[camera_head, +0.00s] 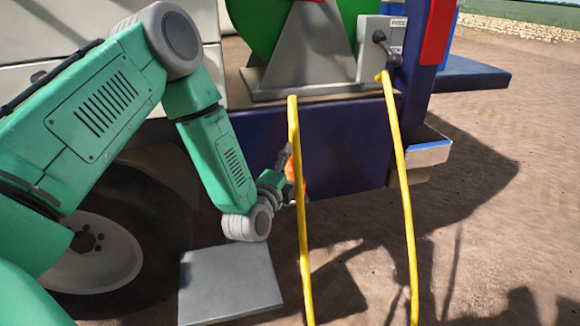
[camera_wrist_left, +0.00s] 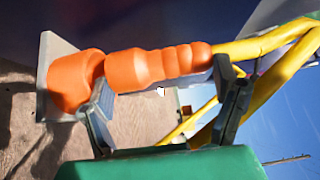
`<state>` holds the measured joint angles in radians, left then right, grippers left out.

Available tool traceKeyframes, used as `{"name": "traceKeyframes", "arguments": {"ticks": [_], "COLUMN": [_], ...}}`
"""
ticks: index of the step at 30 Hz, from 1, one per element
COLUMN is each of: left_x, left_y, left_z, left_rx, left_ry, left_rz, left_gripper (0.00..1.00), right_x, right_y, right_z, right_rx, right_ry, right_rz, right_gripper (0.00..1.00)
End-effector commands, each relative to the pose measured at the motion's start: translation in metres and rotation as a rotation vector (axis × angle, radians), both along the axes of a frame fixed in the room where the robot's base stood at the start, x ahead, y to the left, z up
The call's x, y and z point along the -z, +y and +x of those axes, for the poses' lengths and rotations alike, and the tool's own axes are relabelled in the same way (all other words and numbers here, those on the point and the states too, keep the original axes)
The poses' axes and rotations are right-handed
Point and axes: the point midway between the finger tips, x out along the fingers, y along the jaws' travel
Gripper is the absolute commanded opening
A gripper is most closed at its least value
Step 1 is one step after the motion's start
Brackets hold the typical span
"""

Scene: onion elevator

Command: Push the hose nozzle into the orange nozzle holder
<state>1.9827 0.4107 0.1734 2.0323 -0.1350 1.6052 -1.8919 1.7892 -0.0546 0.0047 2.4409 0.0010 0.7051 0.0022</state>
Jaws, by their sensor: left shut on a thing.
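The orange hose nozzle (camera_wrist_left: 160,66), with a ridged body, lies level across the left wrist view. A yellow hose (camera_wrist_left: 262,44) leaves its right end. The orange nozzle holder (camera_wrist_left: 73,80) is a short round piece on a grey plate (camera_wrist_left: 46,60) at the left. The nozzle's front end is right at the holder's mouth and in line with it; I cannot tell how far inside it is. My left gripper (camera_wrist_left: 165,105) is shut on the nozzle, one finger close to the holder. In the head view my left gripper (camera_head: 283,165) is partly hidden behind the hose (camera_head: 300,215).
A green reel (camera_head: 275,25) on a grey stand sits on the dark blue vehicle bed (camera_head: 350,150). A control box with a lever (camera_head: 382,38) is beside it. A grey step (camera_head: 230,283) and a wheel (camera_head: 95,255) are below. Open dirt ground lies at the right.

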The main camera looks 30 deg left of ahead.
Motion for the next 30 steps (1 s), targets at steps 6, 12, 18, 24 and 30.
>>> {"name": "traceKeyframes", "arguments": {"ticks": [6, 12, 18, 24, 30], "left_x": [0.0131, 0.0187, 0.0185, 0.0185, 0.0191], "left_y": [-0.0029, -0.0052, -0.0052, -0.0053, -0.0055], "left_z": [-0.0047, -0.0063, -0.0062, -0.0062, -0.0066], "left_rx": [0.007, 0.009, 0.009, 0.009, 0.01], "left_ry": [0.031, 0.032, 0.031, 0.031, 0.032], "left_rz": [-0.004, -0.004, -0.006, -0.006, -0.007], "left_gripper": [0.45, 0.45, 0.45, 1.0, 1.0], "right_x": [0.0014, 0.0026, 0.0027, 0.0028, 0.0029], "right_y": [0.0, 0.0, 0.0, 0.0, 0.0], "right_z": [0.0002, 0.0001, 0.0001, 0.0002, 0.0001], "right_rx": [0.0, 0.0, 0.0, 0.0, 0.0], "right_ry": [0.0, 0.0, 0.0, 0.0, 0.0], "right_rz": [0.0, 0.0, 0.0, 0.0, 0.0], "right_gripper": [0.4, 0.4, 0.4, 0.4, 0.4]}}
